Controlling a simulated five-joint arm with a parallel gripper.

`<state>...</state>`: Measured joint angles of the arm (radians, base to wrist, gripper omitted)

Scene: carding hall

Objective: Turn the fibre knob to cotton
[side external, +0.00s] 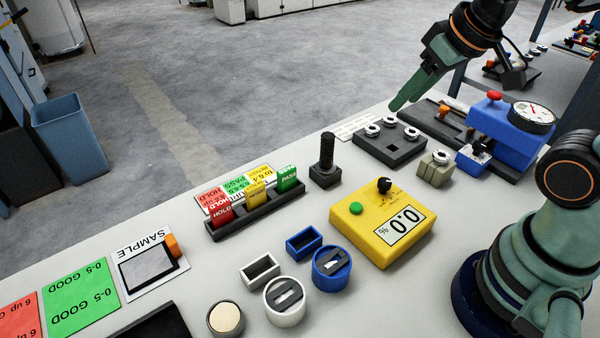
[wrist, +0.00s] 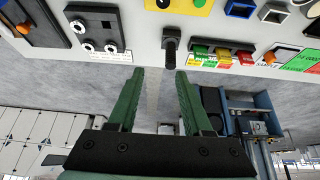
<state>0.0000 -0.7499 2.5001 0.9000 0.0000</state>
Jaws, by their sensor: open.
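The yellow meter box (side external: 382,222) sits on the table in the side view, with a black knob (side external: 384,186), a green button (side external: 355,208) and a display reading 0.0 %. In the wrist view only the near edge of the yellow box (wrist: 180,6) shows at the top, with the dark knob (wrist: 163,3) partly cut off. The lettering around the knob is too small to read. My gripper (side external: 398,103) is in the air beyond the box, near the table's far edge. In the wrist view my gripper (wrist: 160,72) is open, its green fingers apart with nothing between them.
A black upright handle (side external: 327,160) stands left of the box. A rack with coloured cards (side external: 255,210) lies further left. A dark block with silver discs (side external: 390,145) and a blue gauge device (side external: 510,135) stand behind. Blue and white cups (side external: 331,267) are in front.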

